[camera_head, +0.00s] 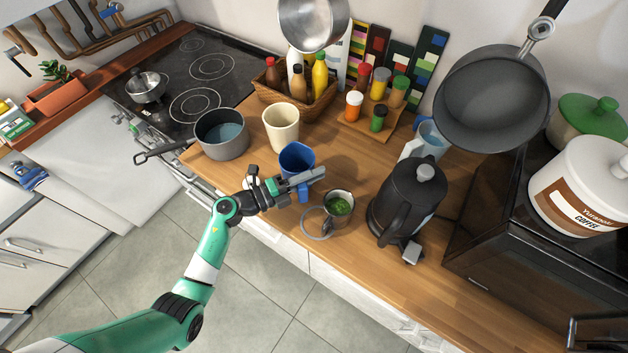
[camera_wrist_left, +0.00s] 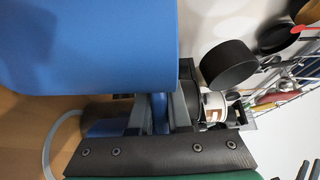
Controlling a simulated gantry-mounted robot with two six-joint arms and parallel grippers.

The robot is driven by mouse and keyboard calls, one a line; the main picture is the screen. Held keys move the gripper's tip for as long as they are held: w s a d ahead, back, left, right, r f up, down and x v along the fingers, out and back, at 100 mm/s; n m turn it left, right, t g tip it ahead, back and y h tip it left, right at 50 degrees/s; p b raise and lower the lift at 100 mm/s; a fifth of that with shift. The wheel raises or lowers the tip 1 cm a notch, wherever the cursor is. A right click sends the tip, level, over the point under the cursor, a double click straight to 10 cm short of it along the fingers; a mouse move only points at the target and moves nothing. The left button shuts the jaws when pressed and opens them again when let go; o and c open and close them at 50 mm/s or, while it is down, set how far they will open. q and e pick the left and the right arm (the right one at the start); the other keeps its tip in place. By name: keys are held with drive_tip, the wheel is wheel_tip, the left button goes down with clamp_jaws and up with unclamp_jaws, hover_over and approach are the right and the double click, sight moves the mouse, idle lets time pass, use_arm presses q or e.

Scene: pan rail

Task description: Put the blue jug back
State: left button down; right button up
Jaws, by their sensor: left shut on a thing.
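The blue jug (camera_head: 296,157) is upright near the front edge of the wooden counter, with its opening facing up. Its side fills the upper left of the left wrist view (camera_wrist_left: 100,45). My left gripper (camera_head: 312,178) is at the jug's near side, shut on its handle; the handle shows between the fingers in the left wrist view (camera_wrist_left: 160,112). The gripper hides part of the jug's lower side, and I cannot tell whether its base touches the counter. My right gripper is not in view.
A cream cup (camera_head: 281,126) stands behind the jug and a grey saucepan (camera_head: 222,137) to its left. A pan (camera_head: 492,100) hangs above.

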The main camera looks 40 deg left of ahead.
use_arm(q)
drive_tip(key=shift+s+f, duration=0.1)
drive_tip(key=shift+f, duration=0.8)
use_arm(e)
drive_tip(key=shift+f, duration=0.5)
use_arm(q)
drive_tip(key=shift+f, duration=0.2)
drive_tip(key=c, duration=0.9)
unclamp_jaws()
drive_tip(key=shift+o, duration=0.2)
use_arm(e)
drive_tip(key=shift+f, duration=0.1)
use_arm(q)
drive_tip(key=shift+r, duration=0.1)
drive_tip(key=p+v, duration=0.1)
drive_tip(key=v, duration=1.1)
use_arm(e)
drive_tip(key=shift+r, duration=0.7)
